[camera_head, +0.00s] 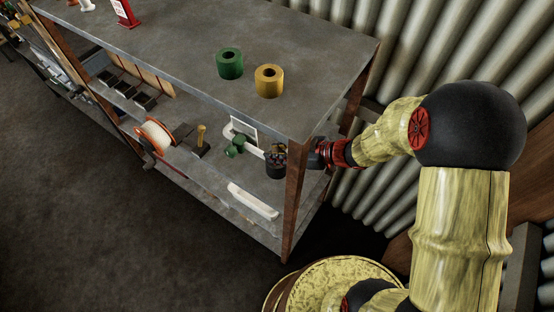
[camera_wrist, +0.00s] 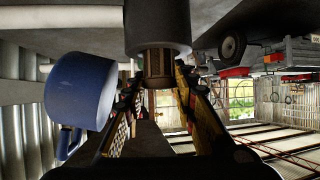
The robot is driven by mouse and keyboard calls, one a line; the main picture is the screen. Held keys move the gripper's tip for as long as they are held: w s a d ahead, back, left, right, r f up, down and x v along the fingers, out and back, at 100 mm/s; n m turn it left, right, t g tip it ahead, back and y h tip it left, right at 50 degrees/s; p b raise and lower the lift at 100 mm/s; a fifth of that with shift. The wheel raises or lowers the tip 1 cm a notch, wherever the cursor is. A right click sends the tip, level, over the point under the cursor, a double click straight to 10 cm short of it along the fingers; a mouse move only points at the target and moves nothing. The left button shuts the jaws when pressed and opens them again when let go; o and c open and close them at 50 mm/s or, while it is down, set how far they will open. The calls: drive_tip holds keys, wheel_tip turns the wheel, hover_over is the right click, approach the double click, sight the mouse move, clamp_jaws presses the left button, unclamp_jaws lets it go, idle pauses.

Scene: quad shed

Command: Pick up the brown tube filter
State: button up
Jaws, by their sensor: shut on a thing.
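In the wrist view the brown tube filter (camera_wrist: 157,64) is a ribbed brown cylinder joined to a wide dark grey round part (camera_wrist: 157,30). My gripper (camera_wrist: 157,90) has a finger on each side of the brown part and is shut on it. In the head view my gripper reaches in from the right behind the shelf's corner post, at the height of the lower shelf. A dark cylinder (camera_head: 276,166) shows at its tip; I cannot tell whether it is the filter. The fingertips are hard to make out there.
A blue cylinder (camera_wrist: 82,90) with a handle is close beside my left finger in the wrist view. The corner post (camera_head: 293,200) stands close to my wrist. Green and yellow rolls (camera_head: 269,84) stand on top.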

drive_tip(key=c, duration=0.4)
drive_tip(key=shift+o, duration=0.2)
